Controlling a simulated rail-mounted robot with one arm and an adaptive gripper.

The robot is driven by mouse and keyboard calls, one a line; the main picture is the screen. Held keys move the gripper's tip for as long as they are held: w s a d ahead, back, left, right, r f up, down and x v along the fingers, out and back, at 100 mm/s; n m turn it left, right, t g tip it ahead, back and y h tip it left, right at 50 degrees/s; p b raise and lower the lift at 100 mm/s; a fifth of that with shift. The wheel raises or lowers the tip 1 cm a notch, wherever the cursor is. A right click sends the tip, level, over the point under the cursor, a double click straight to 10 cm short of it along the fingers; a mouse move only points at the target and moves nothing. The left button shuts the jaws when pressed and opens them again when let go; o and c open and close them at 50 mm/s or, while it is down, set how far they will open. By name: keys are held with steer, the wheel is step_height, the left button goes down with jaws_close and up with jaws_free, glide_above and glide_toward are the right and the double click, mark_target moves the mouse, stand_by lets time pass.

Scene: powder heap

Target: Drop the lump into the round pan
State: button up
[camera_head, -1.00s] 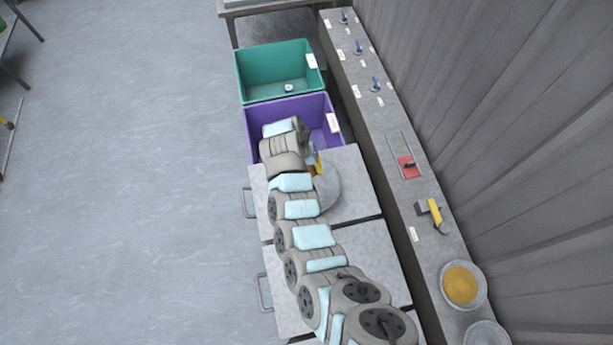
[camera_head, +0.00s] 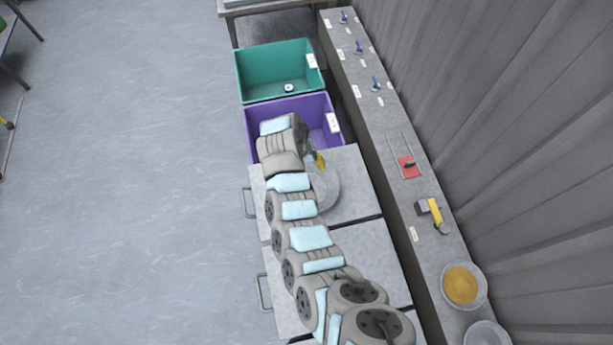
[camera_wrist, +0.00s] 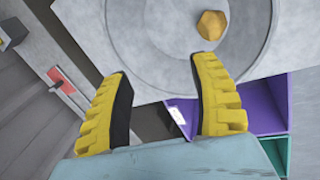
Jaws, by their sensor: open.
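The lump (camera_wrist: 211,25) is a small golden, many-sided piece. In the wrist view it shows against the inner circle of a grey round pan (camera_wrist: 150,45), beyond my fingertips and apart from both. I cannot tell for sure whether it touches the pan. In the head view only a yellow finger shows, and the lump is hidden.
A purple bin (camera_head: 251,140) and a green bin (camera_head: 242,83) stand beyond the worktop. Along the wall, a ledge (camera_head: 385,140) carries blue levers, a red slider (camera_head: 408,166), a yellow-handled tool (camera_head: 435,212), a dish of yellow powder (camera_head: 462,286) and another grey dish (camera_head: 487,335).

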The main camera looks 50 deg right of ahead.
steer(key=v, duration=1)
steer(key=shift+r, duration=0.15)
stand_by(0.5)
